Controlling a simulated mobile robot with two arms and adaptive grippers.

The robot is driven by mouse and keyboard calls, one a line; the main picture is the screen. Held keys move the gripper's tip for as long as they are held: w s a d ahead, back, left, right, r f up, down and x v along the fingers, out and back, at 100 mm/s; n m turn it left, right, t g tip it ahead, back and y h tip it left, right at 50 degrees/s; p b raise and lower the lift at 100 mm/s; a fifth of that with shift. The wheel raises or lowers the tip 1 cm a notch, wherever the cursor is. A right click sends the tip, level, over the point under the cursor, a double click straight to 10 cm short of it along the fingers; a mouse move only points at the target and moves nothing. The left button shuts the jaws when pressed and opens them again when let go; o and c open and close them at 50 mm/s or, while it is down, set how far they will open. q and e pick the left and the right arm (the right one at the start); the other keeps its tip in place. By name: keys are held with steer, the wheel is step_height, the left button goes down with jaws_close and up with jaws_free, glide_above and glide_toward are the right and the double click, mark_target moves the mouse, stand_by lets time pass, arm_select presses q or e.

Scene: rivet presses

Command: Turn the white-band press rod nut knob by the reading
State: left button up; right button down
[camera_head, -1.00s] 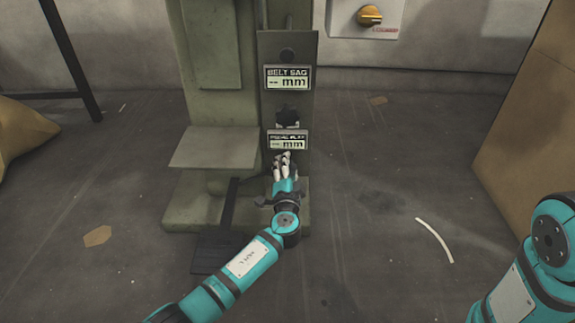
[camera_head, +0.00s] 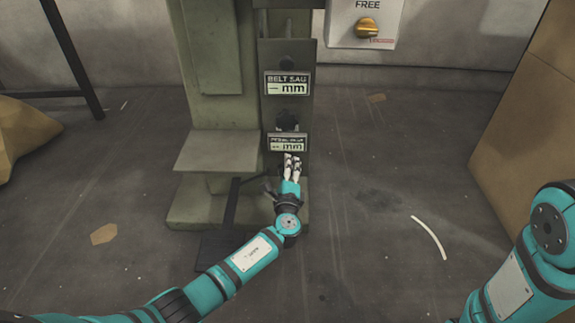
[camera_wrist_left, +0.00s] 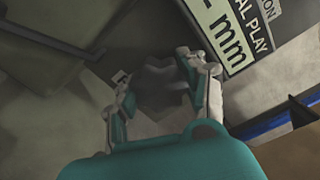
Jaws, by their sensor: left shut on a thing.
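The green press (camera_head: 217,125) stands upright in the head view, with a narrow panel on its right side. A label reading "BELT SAG - mm" (camera_head: 287,84) sits above a dark knob (camera_head: 287,120). Below it is a second label with an mm display (camera_head: 287,143), which reads "...AL PLAY" in the left wrist view (camera_wrist_left: 232,35). My left gripper (camera_head: 291,160) is just under this lower label. In the left wrist view its fingers are shut around a dark lobed knob (camera_wrist_left: 162,88). The display digits are not legible, and no white band shows.
A brown panel (camera_head: 525,110) stands at the right. A dark pedal (camera_head: 215,250) lies before the press. My right arm shows at the right edge.

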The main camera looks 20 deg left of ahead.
arm_select(q)
steer(key=m+p, duration=0.3)
steer(key=m, duration=0.3)
steer(key=shift+r, duration=0.1)
steer(key=m+p, duration=0.2)
steer(key=m, duration=0.3)
steer(key=shift+m, duration=0.4)
steer(key=shift+m+p, duration=0.4)
steer(key=shift+m, duration=0.2)
steer(key=o, duration=1.2)
steer(key=shift+f, duration=0.2)
